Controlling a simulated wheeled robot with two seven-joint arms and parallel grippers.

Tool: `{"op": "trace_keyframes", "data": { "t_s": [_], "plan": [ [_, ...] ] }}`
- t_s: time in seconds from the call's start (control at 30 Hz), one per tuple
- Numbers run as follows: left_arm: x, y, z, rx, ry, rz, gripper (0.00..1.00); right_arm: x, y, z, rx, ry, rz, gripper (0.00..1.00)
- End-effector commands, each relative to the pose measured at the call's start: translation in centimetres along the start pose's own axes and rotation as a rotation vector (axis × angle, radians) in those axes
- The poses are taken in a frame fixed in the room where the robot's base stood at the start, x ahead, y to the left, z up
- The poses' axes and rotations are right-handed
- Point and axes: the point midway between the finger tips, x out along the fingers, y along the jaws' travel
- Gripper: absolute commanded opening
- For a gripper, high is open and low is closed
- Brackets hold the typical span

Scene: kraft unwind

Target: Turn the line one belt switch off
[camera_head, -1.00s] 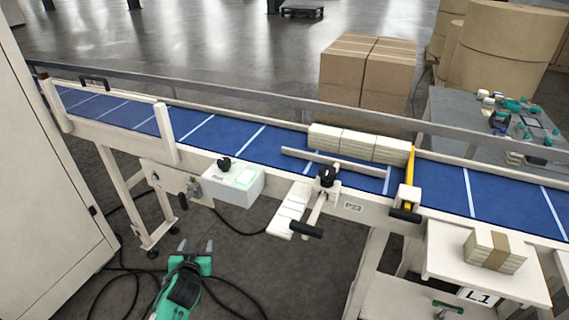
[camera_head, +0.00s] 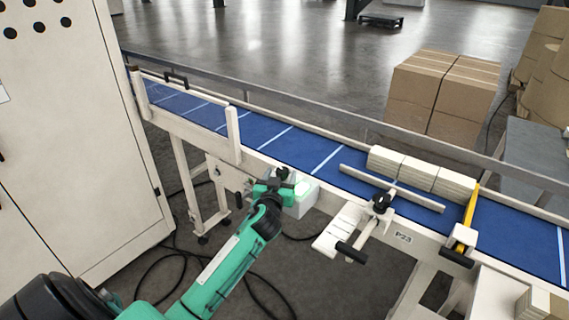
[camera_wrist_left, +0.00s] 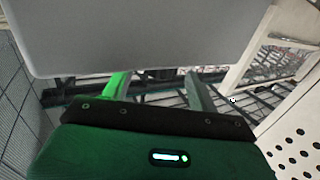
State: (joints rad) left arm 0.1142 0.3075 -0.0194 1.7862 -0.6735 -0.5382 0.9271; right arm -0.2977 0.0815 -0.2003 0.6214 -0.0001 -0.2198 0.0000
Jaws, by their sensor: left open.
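The white control box (camera_head: 303,203) is mounted on the near side of the blue belt conveyor in the head view, partly hidden behind my left gripper. A pale green panel shows on its top. A black knob (camera_head: 283,173) shows at its far left, just beyond the gripper; its setting is too small to read. My left gripper (camera_head: 277,182) is at the box, and its fingers are mostly hidden there. In the left wrist view the fingers (camera_wrist_left: 158,88) are apart with nothing between them. A large grey surface (camera_wrist_left: 140,35) fills the space before them. My right gripper is not in view.
The belt (camera_head: 285,145) carries a row of pale packs (camera_head: 420,172) beside a guide bar (camera_head: 390,187). A black-handled clamp (camera_head: 351,252) juts toward me. A tall white cabinet (camera_head: 80,140) stands left. Cables lie on the floor below. Cartons (camera_head: 440,95) stand behind the conveyor.

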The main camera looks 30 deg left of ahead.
Motion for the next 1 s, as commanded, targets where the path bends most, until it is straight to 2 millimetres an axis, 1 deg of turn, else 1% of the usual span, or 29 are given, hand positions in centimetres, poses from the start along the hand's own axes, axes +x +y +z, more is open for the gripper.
{"op": "trace_keyframes", "data": {
  "t_s": [0.03, 0.1, 0.3, 0.5, 0.73, 0.77, 0.8, 0.97, 1.0],
  "plan": [
    [0.9, 0.0, -0.3, 0.003, 0.000, -0.001, 0.60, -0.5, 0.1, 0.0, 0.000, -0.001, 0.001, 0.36],
    [2.0, -0.1, -0.3, 0.003, 0.000, -0.001, 0.60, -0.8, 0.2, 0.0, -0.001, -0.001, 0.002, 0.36],
    [4.1, 0.0, -0.1, 0.002, 0.001, 0.000, 0.60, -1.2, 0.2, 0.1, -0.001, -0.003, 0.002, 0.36],
    [4.8, 0.0, 0.0, 0.001, -0.001, 0.000, 0.60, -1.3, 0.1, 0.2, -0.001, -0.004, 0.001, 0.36],
    [4.8, 0.0, 0.1, 0.001, 0.000, 0.000, 0.60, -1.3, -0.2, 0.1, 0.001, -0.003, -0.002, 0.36],
    [4.8, 0.0, 0.1, 0.001, 0.000, 0.000, 0.56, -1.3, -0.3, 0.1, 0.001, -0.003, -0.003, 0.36],
    [4.8, 0.0, 0.1, 0.001, 0.000, 0.000, 0.48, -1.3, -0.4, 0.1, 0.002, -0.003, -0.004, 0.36],
    [4.8, 0.0, 0.1, 0.001, 0.000, 0.000, 0.16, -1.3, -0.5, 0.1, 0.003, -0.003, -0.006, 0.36],
    [4.8, 0.0, 0.1, 0.001, 0.000, 0.000, 0.15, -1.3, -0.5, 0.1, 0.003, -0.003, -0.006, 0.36]
  ]
}}
